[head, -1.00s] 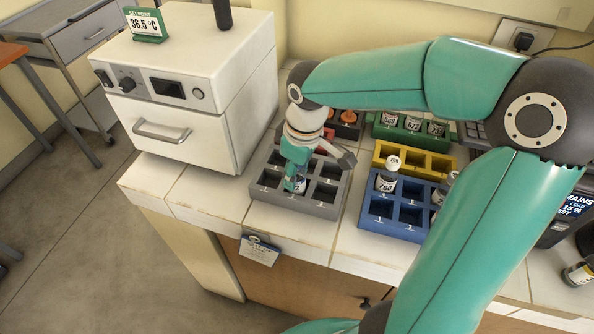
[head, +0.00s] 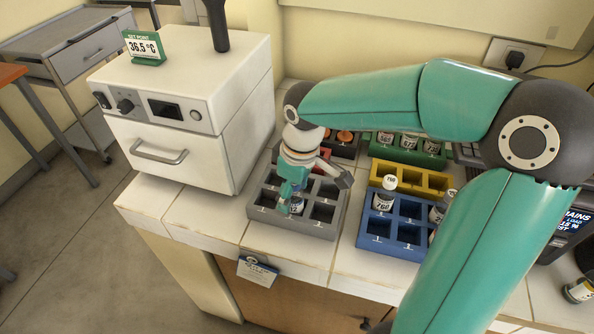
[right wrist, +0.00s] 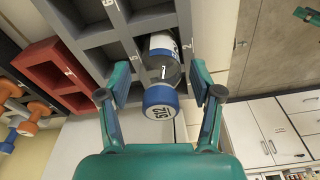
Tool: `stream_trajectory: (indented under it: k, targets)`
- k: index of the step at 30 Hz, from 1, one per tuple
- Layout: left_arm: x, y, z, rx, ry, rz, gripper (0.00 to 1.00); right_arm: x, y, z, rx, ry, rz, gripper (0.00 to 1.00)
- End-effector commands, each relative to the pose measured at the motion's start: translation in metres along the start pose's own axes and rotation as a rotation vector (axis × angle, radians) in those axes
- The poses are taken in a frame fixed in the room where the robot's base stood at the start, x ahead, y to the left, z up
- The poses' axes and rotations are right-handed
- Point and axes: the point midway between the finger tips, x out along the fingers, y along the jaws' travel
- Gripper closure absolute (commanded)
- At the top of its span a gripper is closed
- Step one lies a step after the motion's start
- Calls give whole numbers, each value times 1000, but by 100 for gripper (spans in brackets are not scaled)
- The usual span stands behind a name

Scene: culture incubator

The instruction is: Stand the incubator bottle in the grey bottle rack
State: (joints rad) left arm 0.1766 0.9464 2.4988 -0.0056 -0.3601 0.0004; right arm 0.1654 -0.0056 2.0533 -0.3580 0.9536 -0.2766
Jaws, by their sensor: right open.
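In the head view the bottle (head: 297,207) is partly hidden, in the front middle compartment of the grey rack (head: 292,226). My right gripper (right wrist: 163,93) is open, with one finger on each side of the bottle and visible gaps. In the head view my right gripper (head: 291,188) points down over the rack.
A blue rack (head: 408,245) with bottles, a yellow rack (head: 432,181), a green rack (head: 410,157) and a red rack (right wrist: 52,65) stand close by. The white incubator (head: 185,128) is at the left. A tag hangs at the bench's front edge.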

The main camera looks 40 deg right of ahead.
Motion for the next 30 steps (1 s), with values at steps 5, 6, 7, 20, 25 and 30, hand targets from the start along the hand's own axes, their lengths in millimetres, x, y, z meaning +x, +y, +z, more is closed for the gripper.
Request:
stream_trajectory:
  k: [5, 6, 7, 20, 25, 30]
  targets:
    - [-3, 1, 0, 0, 0, 0, 60, -28, 0, -1, -1, 7, 3, 35]
    - [-4, 1, 0, 0, 0, 0, 60, -37, 0, -1, -1, 7, 3, 35]
    - [-4, 2, 0, 0, 0, 0, 60, -43, 1, -2, -1, 8, 4, 35]
    - [-10, 4, 0, 0, 0, 0, 60, -111, 0, 0, 0, 4, 1, 35]
    - [-11, 4, 0, 0, 0, 0, 60, -116, 0, 0, 0, 2, 0, 35]
    - [-10, 4, 0, 0, 0, 0, 60, -116, 0, 0, 0, 2, 0, 35]
